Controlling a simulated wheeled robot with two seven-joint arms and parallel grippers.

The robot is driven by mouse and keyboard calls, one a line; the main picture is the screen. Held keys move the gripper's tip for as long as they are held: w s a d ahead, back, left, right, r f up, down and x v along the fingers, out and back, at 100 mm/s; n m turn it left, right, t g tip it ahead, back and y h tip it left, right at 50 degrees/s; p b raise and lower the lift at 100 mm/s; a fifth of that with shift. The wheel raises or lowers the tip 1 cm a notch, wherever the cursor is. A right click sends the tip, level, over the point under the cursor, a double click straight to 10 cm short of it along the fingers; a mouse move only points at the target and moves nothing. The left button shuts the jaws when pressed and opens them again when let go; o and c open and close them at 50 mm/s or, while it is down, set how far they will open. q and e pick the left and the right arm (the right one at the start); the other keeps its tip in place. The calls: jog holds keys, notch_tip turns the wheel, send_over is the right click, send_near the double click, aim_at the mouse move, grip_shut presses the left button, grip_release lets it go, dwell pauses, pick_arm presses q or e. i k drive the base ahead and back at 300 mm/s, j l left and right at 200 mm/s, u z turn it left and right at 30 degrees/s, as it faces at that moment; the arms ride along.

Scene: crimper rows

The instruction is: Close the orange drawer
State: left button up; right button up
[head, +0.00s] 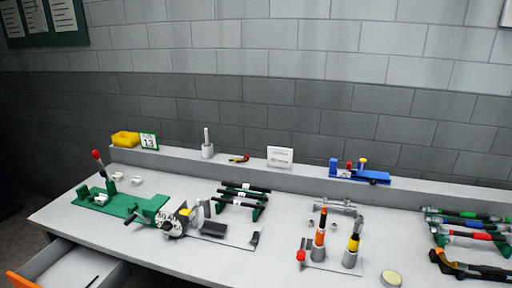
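The orange drawer is at the bottom left of the head view. Its orange front (17,280) shows only as a small piece at the picture's lower left edge. The drawer's light grey inside (66,272) stands pulled out from under the left front of the table, so it is open. A thin dark item (92,281) lies in it. The rest of the drawer is cut off by the bottom edge. Neither of my grippers is in view.
The grey table (130,236) holds a green tool with a red-knobbed lever (120,202), a metal device (180,221), orange and yellow handled tools (319,238), and racked crimpers (468,235). A back ledge (225,166) carries a yellow item (125,138) and a blue tool (358,175).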

aim_at(65, 263)
jog(key=u, duration=1.7)
